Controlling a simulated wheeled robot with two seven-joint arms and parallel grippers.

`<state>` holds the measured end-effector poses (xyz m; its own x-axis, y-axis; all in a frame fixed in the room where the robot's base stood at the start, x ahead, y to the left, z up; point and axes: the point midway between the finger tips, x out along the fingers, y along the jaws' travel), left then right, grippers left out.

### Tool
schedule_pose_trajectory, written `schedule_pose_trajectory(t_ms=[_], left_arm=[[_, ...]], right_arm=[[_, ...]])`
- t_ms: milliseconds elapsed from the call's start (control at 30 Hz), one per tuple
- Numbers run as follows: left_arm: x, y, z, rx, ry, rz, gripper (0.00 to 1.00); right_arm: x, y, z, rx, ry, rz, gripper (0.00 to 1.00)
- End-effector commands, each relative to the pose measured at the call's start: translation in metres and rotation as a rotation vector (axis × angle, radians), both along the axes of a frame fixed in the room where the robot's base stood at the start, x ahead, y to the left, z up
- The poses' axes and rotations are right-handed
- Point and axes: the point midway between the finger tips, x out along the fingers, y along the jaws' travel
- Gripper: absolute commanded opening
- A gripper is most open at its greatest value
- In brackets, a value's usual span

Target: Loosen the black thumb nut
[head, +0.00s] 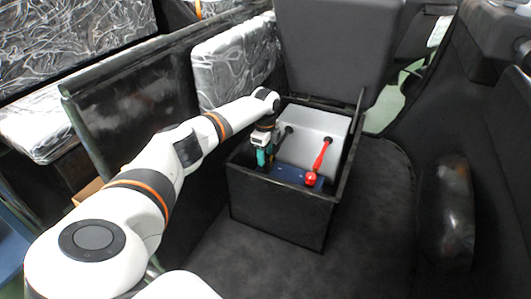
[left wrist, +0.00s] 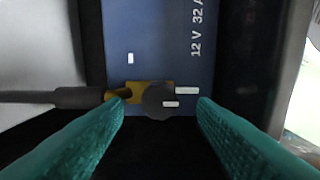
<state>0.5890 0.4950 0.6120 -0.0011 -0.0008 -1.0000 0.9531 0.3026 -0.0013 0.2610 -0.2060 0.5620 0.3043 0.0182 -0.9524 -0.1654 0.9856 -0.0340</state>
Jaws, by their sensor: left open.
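The black thumb nut (left wrist: 157,101) is a dark round knob at the edge of the blue battery (left wrist: 150,45), beside a brass cable lug (left wrist: 127,91). A black cable (left wrist: 60,97) runs to the lug from the left. My left gripper (left wrist: 161,106) has teal fingers, open, one on each side of the nut in the picture; I see no contact. In the head view my left gripper (head: 262,157) points down into the black box (head: 280,208). The nut is not distinguishable there, and only part of the battery (head: 297,175) shows. My right gripper is not in view.
A red cable (head: 321,155) with a red round end (head: 311,179) lies in the box, right of my gripper. A light grey block (head: 318,125) fills the back of the box. The raised seat (head: 335,45) stands behind it. Grey carpet (head: 375,190) to the right is clear.

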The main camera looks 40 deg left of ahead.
Motion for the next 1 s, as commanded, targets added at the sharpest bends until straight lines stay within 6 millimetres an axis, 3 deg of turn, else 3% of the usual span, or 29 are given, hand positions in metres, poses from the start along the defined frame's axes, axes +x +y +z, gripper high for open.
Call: schedule_pose_trajectory(t_ms=[200, 567, 833, 1000], left_arm=[[0.0, 0.0, -0.025, 0.001, 0.001, 0.0, 0.52], [0.0, 0.0, -0.029, 0.0, -0.001, 0.0, 0.52], [0.0, 0.0, -0.029, 0.0, 0.0, 0.0, 0.08], [0.0, 0.0, -0.028, 0.0, 0.0, 0.007, 0.07]], right_arm=[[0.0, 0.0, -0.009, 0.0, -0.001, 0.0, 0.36], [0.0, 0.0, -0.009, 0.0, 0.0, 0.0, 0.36], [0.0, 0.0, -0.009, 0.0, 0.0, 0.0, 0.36], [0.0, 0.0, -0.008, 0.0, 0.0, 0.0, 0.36]])
